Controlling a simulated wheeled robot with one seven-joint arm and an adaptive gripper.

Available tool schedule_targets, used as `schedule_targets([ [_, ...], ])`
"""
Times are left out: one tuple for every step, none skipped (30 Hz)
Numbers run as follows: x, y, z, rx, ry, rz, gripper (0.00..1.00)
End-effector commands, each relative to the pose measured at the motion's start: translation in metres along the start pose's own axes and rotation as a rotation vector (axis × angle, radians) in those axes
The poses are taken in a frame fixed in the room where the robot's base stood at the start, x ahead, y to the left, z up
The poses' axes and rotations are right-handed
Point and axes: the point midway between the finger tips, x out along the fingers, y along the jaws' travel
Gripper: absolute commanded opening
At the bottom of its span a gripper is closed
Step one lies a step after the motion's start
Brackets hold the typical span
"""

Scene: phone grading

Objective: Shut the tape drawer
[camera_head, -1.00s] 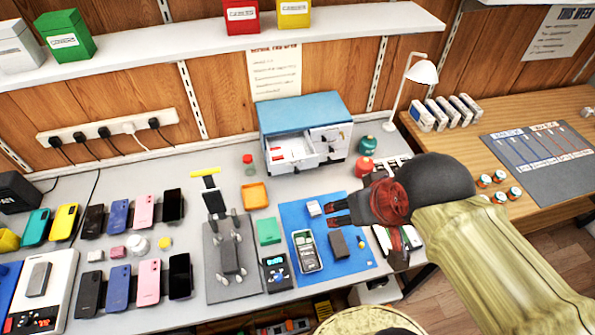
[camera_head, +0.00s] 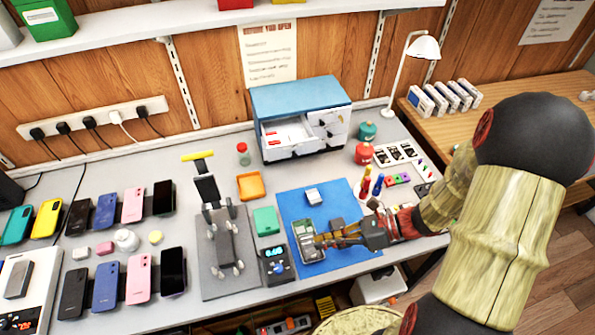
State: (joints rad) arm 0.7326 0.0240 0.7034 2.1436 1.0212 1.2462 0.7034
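A small drawer cabinet with a blue top (camera_head: 300,95) stands at the back of the grey bench. Its wide left drawer (camera_head: 291,148) is pulled out toward the front; small red and white things lie inside. No label on it can be read, so I cannot confirm that it holds tape. My gripper (camera_head: 322,241) is low over the blue mat, in front of and below the cabinet, beside an opened phone (camera_head: 309,243). It is well apart from the drawer. Its fingers are small and overlap the things behind, so their opening is unclear.
The blue mat (camera_head: 290,200) lies in front of the cabinet. Red (camera_head: 364,153) and teal (camera_head: 366,131) containers stand right of the cabinet, near a white lamp (camera_head: 423,47).

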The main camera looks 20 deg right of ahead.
Motion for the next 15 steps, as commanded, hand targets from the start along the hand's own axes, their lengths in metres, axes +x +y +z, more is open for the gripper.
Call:
schedule_targets([
  [0.005, -0.018, 0.000, 0.181, -0.112, -0.029, 0.00],
  [0.005, -0.029, 0.004, 0.287, -0.179, -0.045, 0.00],
  [0.005, -0.044, 0.010, 0.426, -0.269, -0.059, 0.00],
  [0.003, -0.056, 0.015, 0.524, -0.336, -0.067, 0.00],
  [0.000, -0.066, 0.021, 0.614, -0.399, -0.070, 0.00],
  [-0.005, -0.080, 0.031, 0.721, -0.477, -0.068, 0.00],
  [-0.010, -0.089, 0.039, 0.789, -0.532, -0.065, 0.00],
  [-0.017, -0.098, 0.047, 0.847, -0.584, -0.060, 0.00],
  [-0.027, -0.107, 0.058, 0.915, -0.645, -0.049, 0.00],
  [-0.033, -0.114, 0.065, 0.960, -0.684, -0.039, 0.00],
  [-0.039, -0.117, 0.070, 1.001, -0.717, -0.024, 0.00],
  [-0.043, -0.120, 0.075, 1.051, -0.749, -0.003, 0.00],
  [-0.046, -0.121, 0.078, 1.084, -0.766, 0.014, 0.00],
  [-0.047, -0.121, 0.080, 1.111, -0.775, 0.030, 0.00],
  [-0.047, -0.120, 0.081, 1.140, -0.779, 0.048, 0.00],
])
